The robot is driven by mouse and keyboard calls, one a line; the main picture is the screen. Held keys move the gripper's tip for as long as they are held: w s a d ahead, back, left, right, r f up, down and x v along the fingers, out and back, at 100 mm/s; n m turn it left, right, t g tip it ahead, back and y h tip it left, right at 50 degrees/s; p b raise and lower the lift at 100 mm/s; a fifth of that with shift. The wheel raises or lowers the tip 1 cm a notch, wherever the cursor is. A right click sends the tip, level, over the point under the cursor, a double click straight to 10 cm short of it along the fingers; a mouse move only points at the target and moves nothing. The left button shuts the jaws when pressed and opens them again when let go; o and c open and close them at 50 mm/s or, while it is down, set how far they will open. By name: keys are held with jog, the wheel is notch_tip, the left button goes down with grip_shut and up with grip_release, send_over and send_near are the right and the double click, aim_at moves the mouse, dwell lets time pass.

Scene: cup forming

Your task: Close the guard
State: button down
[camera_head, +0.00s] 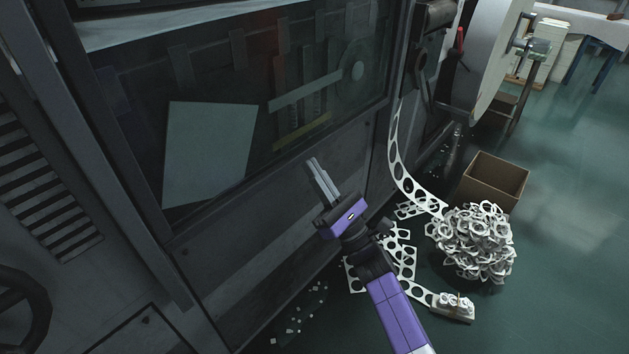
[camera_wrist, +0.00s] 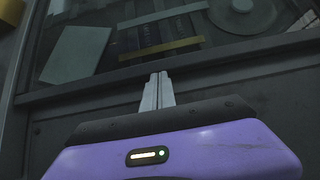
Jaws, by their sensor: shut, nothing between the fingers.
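The guard (camera_head: 290,205) is a large dark framed panel on the front of the machine, with a see-through window (camera_head: 225,80) in its upper part. A pale sheet shows at the window's left. The guard's lower frame and window also show in the wrist view (camera_wrist: 240,75). I cannot tell whether the guard is fully closed. My gripper (camera_head: 314,166) is shut and empty, in front of the guard near the window's lower edge. In the wrist view its fingers (camera_wrist: 158,77) point up toward that edge. Whether they touch the guard is unclear.
A perforated metal strip (camera_head: 397,160) hangs down right of the guard to a heap of scrap (camera_head: 475,242). An open cardboard box (camera_head: 494,183) stands behind the heap. A dark handwheel (camera_head: 30,310) is at lower left. Green floor (camera_head: 570,260) is clear at right.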

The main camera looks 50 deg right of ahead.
aim_at(307, 39)
notch_tip(307, 39, up, 29)
jog(key=p, duration=1.2)
jog(key=shift+r, duration=0.2)
notch_tip(307, 39, down, 6)
jog(key=b, duration=0.4)
jog(key=shift+r+b, duration=0.25)
jog(key=shift+b, duration=0.1)
jog(key=v, duration=0.9)
jog(key=shift+s+f+b, duration=0.2)
jog(key=shift+s+b, duration=0.15)
